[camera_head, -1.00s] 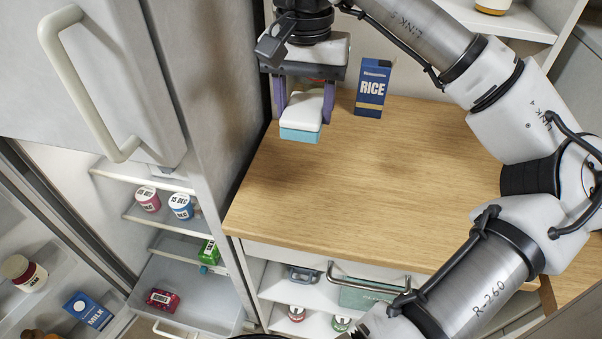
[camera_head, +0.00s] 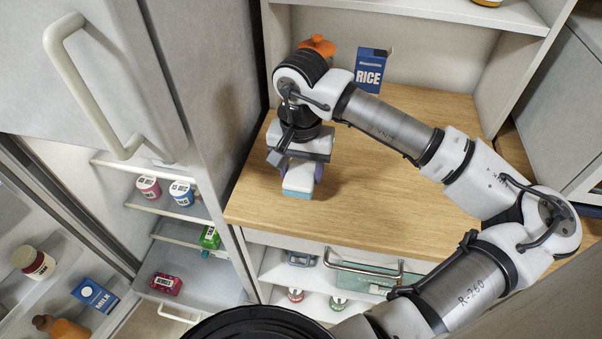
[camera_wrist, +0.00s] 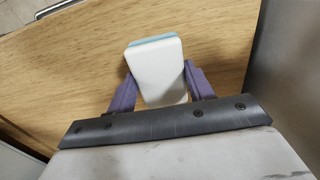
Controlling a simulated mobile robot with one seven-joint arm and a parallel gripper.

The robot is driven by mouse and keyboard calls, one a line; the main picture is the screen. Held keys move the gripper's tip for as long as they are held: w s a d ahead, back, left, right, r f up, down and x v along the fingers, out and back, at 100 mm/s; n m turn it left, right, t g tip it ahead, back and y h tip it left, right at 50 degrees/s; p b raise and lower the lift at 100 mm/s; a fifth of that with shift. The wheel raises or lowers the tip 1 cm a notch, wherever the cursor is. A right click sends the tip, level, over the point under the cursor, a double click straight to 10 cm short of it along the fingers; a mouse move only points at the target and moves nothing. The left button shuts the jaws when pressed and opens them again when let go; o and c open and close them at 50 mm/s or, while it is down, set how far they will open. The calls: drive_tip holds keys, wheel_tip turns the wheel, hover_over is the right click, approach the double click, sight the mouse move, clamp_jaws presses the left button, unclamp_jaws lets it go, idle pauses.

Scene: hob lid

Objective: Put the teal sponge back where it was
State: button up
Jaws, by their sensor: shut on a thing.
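The teal sponge (camera_head: 299,184) has a white top and a teal lower layer. My gripper (camera_head: 298,173) is shut on it, near the front left part of the wooden counter (camera_head: 380,200). In the wrist view the sponge (camera_wrist: 156,72) sits between the two purple fingers of my gripper (camera_wrist: 160,88), its white face toward the camera and a teal strip along the far edge. I cannot tell whether its underside touches the counter.
A blue rice box (camera_head: 371,68) and an orange-topped bottle (camera_head: 318,46) stand at the counter's back. The fridge (camera_head: 195,90) borders the left side, with jars and boxes on its shelves. The counter's middle is clear.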

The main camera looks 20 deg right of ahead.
sight(301, 171)
wheel_tip(301, 171, down, 3)
drive_tip(key=shift+r, duration=0.1)
drive_tip(key=shift+f, duration=0.2)
drive_tip(key=o, duration=0.9)
drive_tip(key=shift+r, duration=0.1)
drive_tip(key=shift+o, duration=0.2)
drive_tip(key=shift+r, duration=0.1)
drive_tip(key=shift+r, duration=0.2)
wheel_tip(301, 171, up, 12)
drive_tip(key=b, duration=0.3)
drive_tip(key=shift+f, duration=0.15)
